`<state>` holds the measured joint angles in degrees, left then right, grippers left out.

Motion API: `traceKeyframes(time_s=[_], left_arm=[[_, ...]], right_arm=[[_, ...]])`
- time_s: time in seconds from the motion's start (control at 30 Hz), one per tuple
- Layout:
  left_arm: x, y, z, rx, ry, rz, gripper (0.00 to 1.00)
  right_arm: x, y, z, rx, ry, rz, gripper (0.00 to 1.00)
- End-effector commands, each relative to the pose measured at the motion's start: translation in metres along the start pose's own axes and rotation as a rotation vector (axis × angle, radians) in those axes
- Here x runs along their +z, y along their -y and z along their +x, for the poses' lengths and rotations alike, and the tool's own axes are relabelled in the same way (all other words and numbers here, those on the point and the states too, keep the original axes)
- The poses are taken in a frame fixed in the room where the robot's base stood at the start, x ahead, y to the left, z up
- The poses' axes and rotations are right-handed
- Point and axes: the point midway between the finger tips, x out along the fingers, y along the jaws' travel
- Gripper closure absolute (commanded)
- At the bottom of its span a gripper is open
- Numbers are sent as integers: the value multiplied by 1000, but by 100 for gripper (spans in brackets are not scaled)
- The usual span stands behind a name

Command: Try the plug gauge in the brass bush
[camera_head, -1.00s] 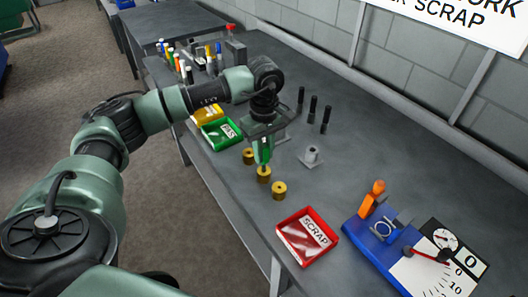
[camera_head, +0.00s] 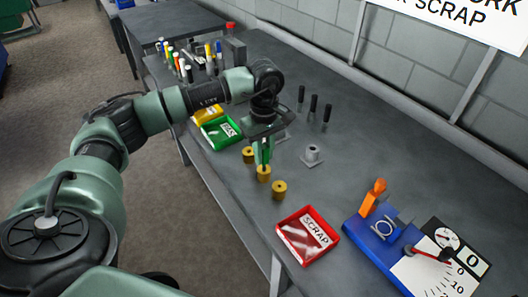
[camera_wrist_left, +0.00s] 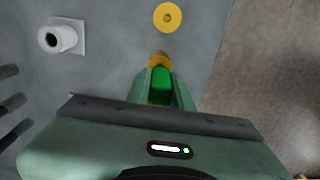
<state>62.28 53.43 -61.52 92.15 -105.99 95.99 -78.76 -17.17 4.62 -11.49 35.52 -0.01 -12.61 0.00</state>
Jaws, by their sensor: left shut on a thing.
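My left gripper (camera_head: 264,160) is shut on the green handle of the plug gauge (camera_wrist_left: 160,88). It holds the gauge directly over the middle brass bush (camera_head: 264,174), which is partly covered by the fingers in the left wrist view (camera_wrist_left: 158,59). The lower end of the gauge is hidden, so I cannot tell whether it is inside the bore. A second brass bush (camera_head: 279,190) stands nearer and a third brass bush (camera_head: 248,154) stands farther back. My right gripper is not in view.
A grey ring on a square base (camera_head: 312,154) stands to the right, with black pins (camera_head: 313,106) behind. A red SCRAP tray (camera_head: 283,222) lies in front, green (camera_head: 211,137) and yellow (camera_head: 205,112) trays behind. A blue gauge stand (camera_head: 360,228) is at right.

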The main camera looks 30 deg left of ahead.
Motion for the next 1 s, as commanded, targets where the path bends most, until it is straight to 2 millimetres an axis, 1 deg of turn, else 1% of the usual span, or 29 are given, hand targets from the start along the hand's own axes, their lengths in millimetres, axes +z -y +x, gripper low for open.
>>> traceKeyframes(time_s=[1.0], left_arm=[[0, 0, 16, 0, 0, 0, 100]], right_arm=[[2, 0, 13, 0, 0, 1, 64]])
